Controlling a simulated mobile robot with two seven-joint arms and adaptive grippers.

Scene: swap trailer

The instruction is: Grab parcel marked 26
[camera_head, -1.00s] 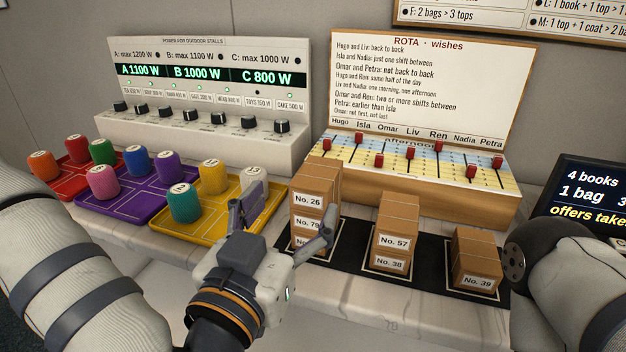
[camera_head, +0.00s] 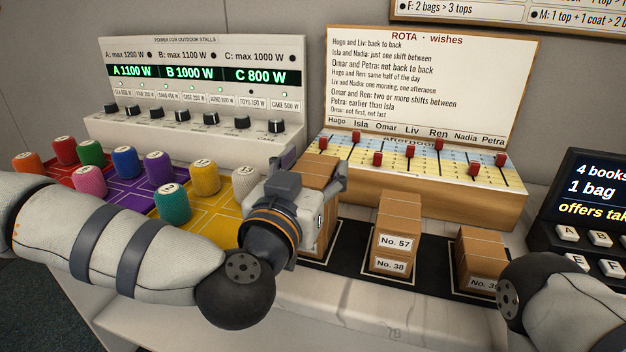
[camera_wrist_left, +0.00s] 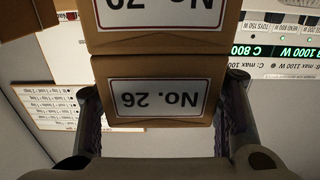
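The parcel marked No. 26 (camera_wrist_left: 158,98) shows upside down in the left wrist view, its white label facing the camera. It is the top box of the left stack, with the No. 79 parcel (camera_wrist_left: 160,14) under it. In the head view the top of the stack (camera_head: 318,168) shows behind my left gripper (camera_head: 315,172), which hides the labels. My left gripper is open, one finger on each side of the No. 26 parcel; firm contact is not clear. My right gripper is out of view; only part of that arm shows at lower right.
The rota board (camera_head: 400,190) is close behind. Coloured trays with spools (camera_head: 205,178) are left.

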